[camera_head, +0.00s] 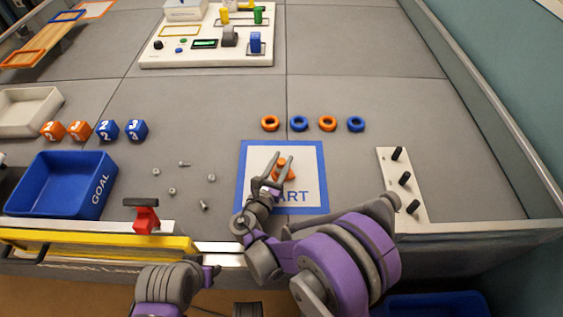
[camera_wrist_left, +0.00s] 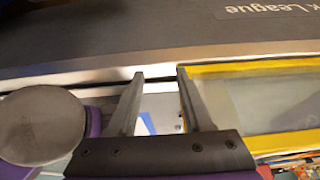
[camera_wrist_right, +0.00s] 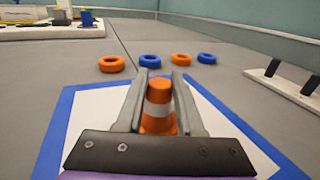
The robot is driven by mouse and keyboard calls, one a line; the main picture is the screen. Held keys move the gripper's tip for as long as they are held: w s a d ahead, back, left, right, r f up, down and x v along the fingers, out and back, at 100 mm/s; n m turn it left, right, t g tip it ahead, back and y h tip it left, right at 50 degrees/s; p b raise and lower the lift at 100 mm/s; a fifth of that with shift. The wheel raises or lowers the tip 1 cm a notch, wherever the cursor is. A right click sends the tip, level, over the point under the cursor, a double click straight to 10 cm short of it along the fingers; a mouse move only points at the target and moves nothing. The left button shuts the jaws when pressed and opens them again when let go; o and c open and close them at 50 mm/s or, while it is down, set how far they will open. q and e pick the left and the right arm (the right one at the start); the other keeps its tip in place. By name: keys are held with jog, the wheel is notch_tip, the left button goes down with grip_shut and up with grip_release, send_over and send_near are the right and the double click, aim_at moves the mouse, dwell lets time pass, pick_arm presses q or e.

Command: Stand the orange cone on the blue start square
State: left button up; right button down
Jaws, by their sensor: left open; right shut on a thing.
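The orange cone (camera_wrist_right: 158,108) with a white band stands upright between the fingers of my right gripper (camera_wrist_right: 160,90), which is shut on it. In the head view the cone (camera_head: 281,170) is within the blue start square (camera_head: 243,176), a blue border around a white middle. My right gripper (camera_head: 277,168) hides part of the cone and the lettering. I cannot tell whether the cone's base touches the square. My left gripper (camera_wrist_left: 160,85) is open and empty, low near the table's front edge.
Orange and blue rings (camera_head: 298,123) lie in a row beyond the square. A white strip with black pegs (camera_head: 403,179) is at right. A blue GOAL bin (camera_head: 62,184), numbered cubes (camera_head: 107,130) and loose bolts are at left. A red clamp (camera_head: 146,219) sits at the front edge.

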jog(key=shift+f, duration=0.2)
jog(key=c, duration=0.5)
grip_release()
jog(key=shift+r, duration=0.1)
